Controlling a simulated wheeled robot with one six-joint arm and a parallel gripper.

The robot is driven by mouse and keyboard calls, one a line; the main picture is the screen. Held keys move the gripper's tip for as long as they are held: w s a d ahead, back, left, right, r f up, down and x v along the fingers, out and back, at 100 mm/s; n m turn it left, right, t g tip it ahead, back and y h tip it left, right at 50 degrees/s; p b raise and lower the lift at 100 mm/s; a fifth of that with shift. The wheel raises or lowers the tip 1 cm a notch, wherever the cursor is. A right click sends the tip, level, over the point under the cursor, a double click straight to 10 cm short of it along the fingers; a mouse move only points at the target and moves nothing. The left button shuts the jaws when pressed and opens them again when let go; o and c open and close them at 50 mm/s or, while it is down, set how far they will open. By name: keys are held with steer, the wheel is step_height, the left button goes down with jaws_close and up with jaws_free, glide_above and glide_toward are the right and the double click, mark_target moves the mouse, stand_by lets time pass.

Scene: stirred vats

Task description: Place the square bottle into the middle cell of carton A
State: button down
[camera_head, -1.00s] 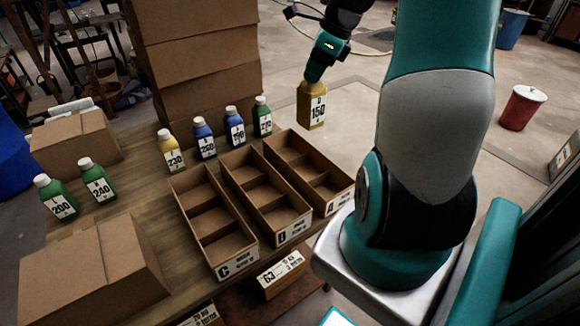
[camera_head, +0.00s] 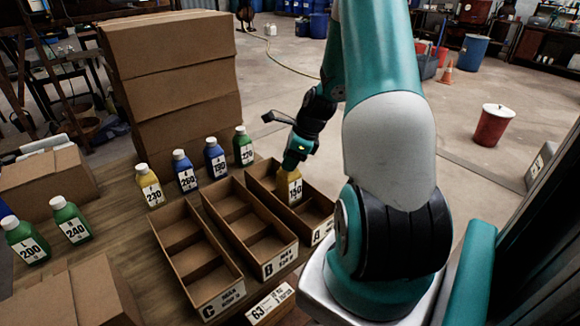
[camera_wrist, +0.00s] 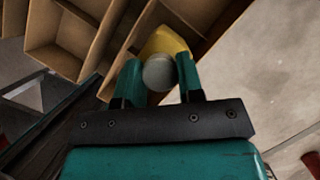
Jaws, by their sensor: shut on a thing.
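The square bottle (camera_head: 289,188) is yellow with a white label reading 150. My gripper (camera_head: 297,160) is shut on it by its neck and holds it roughly upright at carton A (camera_head: 322,231), the rightmost of three open cartons. In the head view it overlaps the middle of that carton. I cannot tell how far its base is above or inside a cell. In the wrist view the gripper (camera_wrist: 158,76) has a finger on each side of the grey cap, and the yellow shoulder (camera_wrist: 166,42) shows beyond, near a carton wall.
Carton B (camera_head: 280,262) and carton C (camera_head: 222,302) stand close to the left. Several bottles stand behind them, including a yellow one (camera_head: 150,187) and a green one (camera_head: 243,147). Tall stacked boxes (camera_head: 165,45) rise at the back left. Floor is open to the right.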

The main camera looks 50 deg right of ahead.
steer(key=shift+f, duration=1.15)
steer(key=c, duration=0.8)
jaws_free()
steer(key=shift+f, duration=0.1)
steer(key=shift+o, duration=0.2)
steer(key=v, duration=1.2)
steer(key=w+a+r+n+g+y, duration=0.1)
steer(key=a+r+n, duration=0.3)
steer(key=a+n, duration=0.75)
steer(key=w+a+r+n+g+y, duration=0.15)
steer(key=a+r+n, duration=0.5)
steer(key=a, duration=0.85)
steer(key=s+a+r+n+g, duration=0.1)
steer(key=s+a+n, duration=1.2)
steer(key=n, duration=0.5)
steer(key=shift+s+a+n+h, duration=0.2)
steer(key=shift+a+n+h, duration=0.2)
steer(key=shift+a, duration=0.3)
